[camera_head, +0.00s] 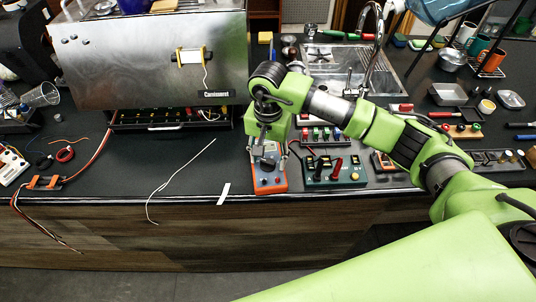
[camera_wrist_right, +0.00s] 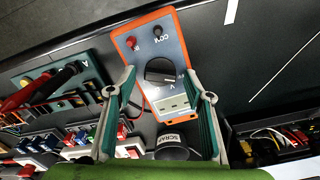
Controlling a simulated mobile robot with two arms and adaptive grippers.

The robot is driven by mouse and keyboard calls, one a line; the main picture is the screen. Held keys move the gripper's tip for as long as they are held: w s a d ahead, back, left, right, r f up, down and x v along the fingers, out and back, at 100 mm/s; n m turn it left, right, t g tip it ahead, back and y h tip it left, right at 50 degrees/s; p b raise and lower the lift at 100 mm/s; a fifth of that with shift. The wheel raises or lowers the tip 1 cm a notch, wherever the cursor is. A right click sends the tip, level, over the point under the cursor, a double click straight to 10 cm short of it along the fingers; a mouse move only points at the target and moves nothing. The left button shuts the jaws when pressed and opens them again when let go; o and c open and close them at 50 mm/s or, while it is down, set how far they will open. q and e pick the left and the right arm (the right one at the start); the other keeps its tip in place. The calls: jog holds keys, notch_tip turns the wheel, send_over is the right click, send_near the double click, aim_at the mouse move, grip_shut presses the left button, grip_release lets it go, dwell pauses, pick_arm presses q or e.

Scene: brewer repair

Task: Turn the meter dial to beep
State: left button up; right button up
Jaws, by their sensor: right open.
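The orange multimeter (camera_head: 270,180) with a grey-blue face lies on the dark counter near its front edge. In the right wrist view the meter (camera_wrist_right: 175,45) shows its black dial (camera_wrist_right: 161,72), a small display and two sockets, one red and one black. My right gripper (camera_head: 266,158) is above the meter, pointing down. In the right wrist view its two fingers (camera_wrist_right: 158,90) are apart, one on each side of the meter's dial area, with nothing visible between them but the meter. Whether a finger touches the dial I cannot tell. My left gripper is not in view.
A green box with probes (camera_head: 335,172) stands right of the meter. A steel brewer (camera_head: 150,60) stands behind left. A white wire (camera_head: 180,172) and a white strip (camera_head: 224,193) lie left of the meter. The counter there is mostly clear.

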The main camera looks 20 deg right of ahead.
jog(key=c, duration=1.1)
